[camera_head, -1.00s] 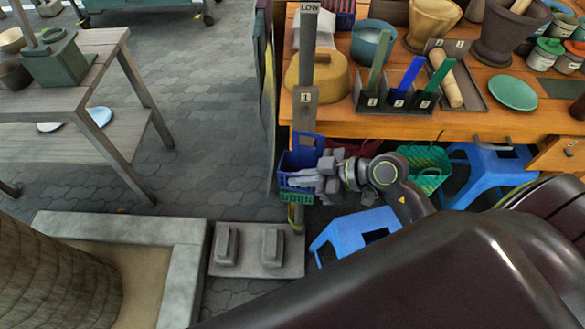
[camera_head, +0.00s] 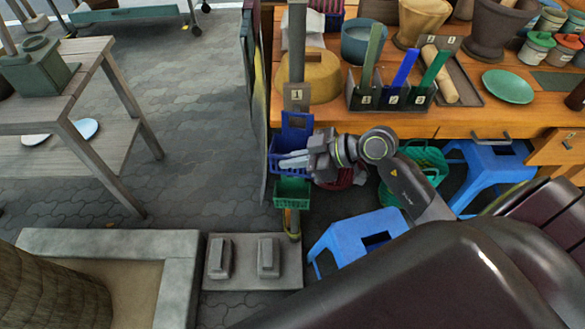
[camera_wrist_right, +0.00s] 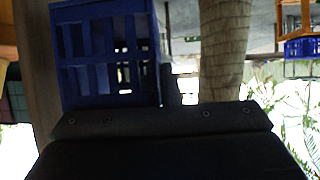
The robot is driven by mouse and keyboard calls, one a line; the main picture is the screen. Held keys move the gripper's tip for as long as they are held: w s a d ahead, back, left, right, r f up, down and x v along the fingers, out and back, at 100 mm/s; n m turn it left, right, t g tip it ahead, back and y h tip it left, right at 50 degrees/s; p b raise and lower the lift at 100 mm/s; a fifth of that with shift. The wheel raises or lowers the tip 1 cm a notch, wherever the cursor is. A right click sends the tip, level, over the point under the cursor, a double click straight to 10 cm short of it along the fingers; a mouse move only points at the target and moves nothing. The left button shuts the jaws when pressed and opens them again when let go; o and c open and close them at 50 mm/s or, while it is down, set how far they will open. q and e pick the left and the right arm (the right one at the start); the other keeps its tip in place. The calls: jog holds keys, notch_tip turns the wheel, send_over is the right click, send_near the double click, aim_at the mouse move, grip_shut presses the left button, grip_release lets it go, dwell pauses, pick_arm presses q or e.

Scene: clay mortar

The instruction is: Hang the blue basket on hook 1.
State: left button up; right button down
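The blue basket (camera_head: 277,163) is at the table's left front corner, its tall back panel (camera_head: 297,123) close below the tag of hook 1 (camera_head: 297,97) on the grey post. My right gripper (camera_head: 294,159) reaches in from the right, its fingers at the basket, and appears shut on it; the exact contact is hard to see. The slatted basket also fills the upper left of the right wrist view (camera_wrist_right: 108,55). I cannot tell whether the back panel touches the hook. My left gripper is not in view.
A green basket (camera_head: 291,192) is just below the blue one. A blue stool (camera_head: 345,238) and a stone slab with two blocks (camera_head: 253,285) stand below. The orange table (camera_head: 460,113) carries pots and tools.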

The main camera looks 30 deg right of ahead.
jog(key=shift+w+d+f+b, duration=0.2)
jog(key=shift+w+d+b, duration=0.2)
jog(key=shift+w+b, duration=0.35)
jog(key=shift+w+d, duration=0.1)
jog(key=shift+w, duration=0.15)
jog(key=shift+w+d+b, duration=0.2)
jog(key=shift+w+b, duration=0.25)
jog(key=shift+b, duration=0.15)
jog(key=shift+w+d, duration=0.1)
jog(key=shift+w, duration=0.1)
jog(key=shift+w+d+p, duration=0.1)
jog(key=shift+w+p, duration=0.1)
jog(key=shift+p, duration=0.1)
jog(key=shift+w+f, duration=0.1)
jog(key=shift+w, duration=0.05)
jog(key=shift+p, duration=0.55)
jog(key=shift+d+f, duration=0.1)
jog(key=shift+f, duration=0.1)
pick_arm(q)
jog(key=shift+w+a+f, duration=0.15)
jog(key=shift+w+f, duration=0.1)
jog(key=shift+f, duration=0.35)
pick_arm(e)
jog(key=shift+w, duration=0.1)
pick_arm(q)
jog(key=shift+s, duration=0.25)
